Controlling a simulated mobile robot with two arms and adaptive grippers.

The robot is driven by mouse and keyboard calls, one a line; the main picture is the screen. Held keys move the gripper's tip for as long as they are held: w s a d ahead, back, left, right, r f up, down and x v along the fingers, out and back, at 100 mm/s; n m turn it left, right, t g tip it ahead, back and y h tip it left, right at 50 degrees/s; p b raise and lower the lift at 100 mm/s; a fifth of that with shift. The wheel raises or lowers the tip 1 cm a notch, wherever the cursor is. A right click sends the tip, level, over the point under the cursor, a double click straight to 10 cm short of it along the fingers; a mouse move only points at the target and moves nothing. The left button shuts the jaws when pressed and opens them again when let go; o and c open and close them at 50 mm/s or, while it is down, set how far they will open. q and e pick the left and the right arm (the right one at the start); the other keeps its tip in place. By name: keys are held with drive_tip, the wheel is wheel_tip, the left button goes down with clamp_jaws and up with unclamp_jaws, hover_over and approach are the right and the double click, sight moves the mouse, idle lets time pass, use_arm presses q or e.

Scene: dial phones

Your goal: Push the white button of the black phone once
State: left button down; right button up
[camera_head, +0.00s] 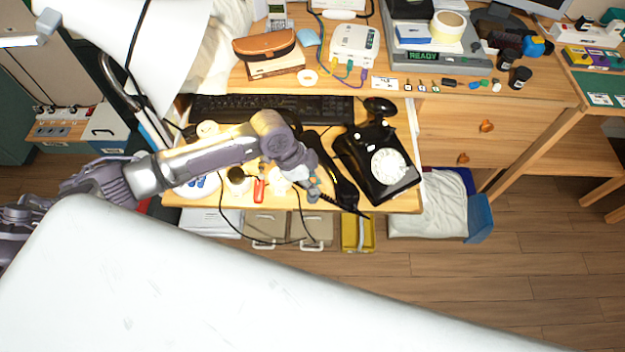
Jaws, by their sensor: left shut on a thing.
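The phone's black handset (345,190) lies off the cradle, just left of the phone. My left gripper (314,187) reaches in from the left and is low at the handset's left side. Its fingers are small and partly hidden by my wrist; it is shut on what looks like the handset. My right gripper is not in view.
A black keyboard (270,108) lies behind my left arm. A red-handled tool (259,190) and small cups are left of the gripper. A brown case (264,45) and white router (355,45) stand farther back. The desk's right edge is close to the phone.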

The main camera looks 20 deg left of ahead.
use_arm(q)
drive_tip(key=shift+f+b, duration=0.3)
drive_tip(key=shift+f, duration=0.1)
drive_tip(key=shift+f+b, duration=0.5)
drive_tip(key=shift+f, duration=0.4)
drive_tip(key=c, duration=1.1)
unclamp_jaws()
drive_tip(key=shift+o, duration=0.2)
drive_tip(key=shift+r, duration=0.1)
drive_tip(key=v, duration=1.2)
